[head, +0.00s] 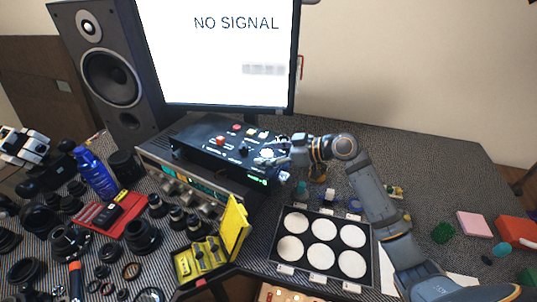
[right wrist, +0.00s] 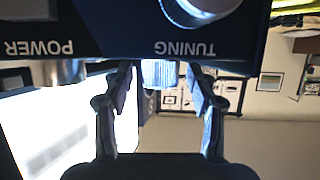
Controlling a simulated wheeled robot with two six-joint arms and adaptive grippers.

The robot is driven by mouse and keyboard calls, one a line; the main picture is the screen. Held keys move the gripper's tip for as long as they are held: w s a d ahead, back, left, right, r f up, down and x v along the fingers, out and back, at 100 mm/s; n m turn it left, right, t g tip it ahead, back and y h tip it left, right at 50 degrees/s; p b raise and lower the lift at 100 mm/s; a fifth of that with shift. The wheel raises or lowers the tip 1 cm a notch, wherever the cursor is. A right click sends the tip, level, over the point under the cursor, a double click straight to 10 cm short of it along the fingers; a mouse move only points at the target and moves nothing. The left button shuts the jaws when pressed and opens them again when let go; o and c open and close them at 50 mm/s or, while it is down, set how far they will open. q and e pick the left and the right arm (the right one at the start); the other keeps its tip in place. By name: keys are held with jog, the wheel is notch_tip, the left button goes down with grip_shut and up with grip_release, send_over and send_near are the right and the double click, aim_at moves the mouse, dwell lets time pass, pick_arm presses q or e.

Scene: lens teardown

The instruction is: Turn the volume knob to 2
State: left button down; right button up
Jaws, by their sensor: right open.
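A black control box (head: 212,146) with several buttons and knobs on top sits on a silver receiver in the head view. My right gripper (head: 266,158) is at the box's right end, coming from the right. In the right wrist view, the panel (right wrist: 110,30) appears upside down, with the words POWER and TUNING. A silver ribbed knob (right wrist: 160,73) shows between the fingertips of my right gripper (right wrist: 160,84), which is open, with a finger on each side. I cannot read that knob's label or setting, nor tell whether the fingers touch it. My left gripper is out of view.
The silver receiver (head: 165,186) lies under the box, with a monitor (head: 222,60) behind. A black tray with white discs (head: 321,229) stands in front of my right arm. A yellow case (head: 236,226) stands open left of the tray. Lens parts crowd the left.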

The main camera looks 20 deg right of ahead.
jog(key=c, duration=1.2)
jog(key=shift+o, duration=0.2)
jog(key=m+t+h+p, duration=0.2)
jog(key=p, duration=0.1)
jog(key=shift+s+a+r+m, duration=0.15)
jog(key=shift+r+m, duration=0.1)
jog(key=shift+m, duration=0.05)
jog(key=shift+f+m+t+h+p, duration=0.1)
jog(key=shift+m+t+h+p, duration=0.3)
jog(key=shift+m+h+p, duration=0.35)
jog(key=shift+f+m+h, duration=0.15)
jog(key=shift+m+h, duration=0.1)
jog(key=shift+h, duration=0.1)
jog(key=o, duration=1.2)
jog(key=shift+c, duration=0.2)
jog(key=shift+t, duration=0.3)
